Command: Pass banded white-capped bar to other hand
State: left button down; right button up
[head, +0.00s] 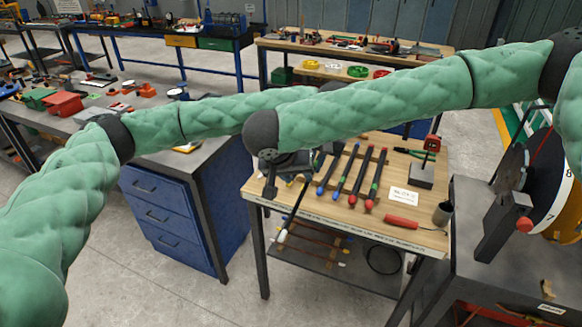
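A dark bar with a white cap (282,236) at its lower end slants down across the front left edge of the workbench. A yellow band shows near its upper part. Its upper end runs up beside my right gripper (284,175), which points down over the bench's left end. I cannot tell whether the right fingers are on the bar or only near it. My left arm reaches in behind the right arm, and its gripper is hidden there. Several other bars lie on the wooden bench top (400,225), among them blue-ended bars (328,172) and red-ended bars (376,180).
A red-handled screwdriver (402,221), a white label card (404,196), a dark cup (442,213) and a small stand (424,172) are on the bench's right side. A blue drawer cabinet (160,215) stands to the left. A dark machine with a dial (540,180) is at right.

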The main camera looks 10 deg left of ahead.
aim_at(307, 185)
jog(key=shift+x, duration=2.3)
jog(key=shift+c, duration=0.2)
jog(key=shift+a, duration=0.1)
grip_shut()
pick_arm(q)
jog(key=c, duration=1.4)
grip_release()
